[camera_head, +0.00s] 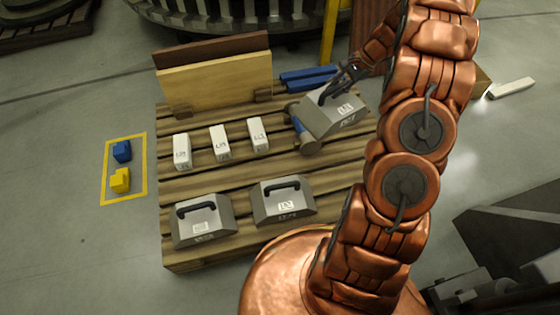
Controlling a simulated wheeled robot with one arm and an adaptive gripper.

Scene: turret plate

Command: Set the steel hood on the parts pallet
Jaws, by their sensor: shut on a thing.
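The steel hood (338,118) is a grey tapered box with a dark handle and a white label. My gripper (343,82) is shut on its handle, over the right back part of the wooden parts pallet (260,178). The hood looks turned and tilted compared with the two other steel hoods. I cannot tell whether it touches the slats. Those two similar hoods, one at front left (203,222) and one at front middle (284,203), stand upright on the pallet. My arm hides the pallet's right side.
Three white blocks (220,144) stand mid-pallet. A blue-handled hammer (302,132) lies just left of the held hood, partly hidden. Boards (215,82) stand at the back left, with blue bars (308,77) beside them. Blue and yellow blocks (120,180) sit in a yellow floor outline.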

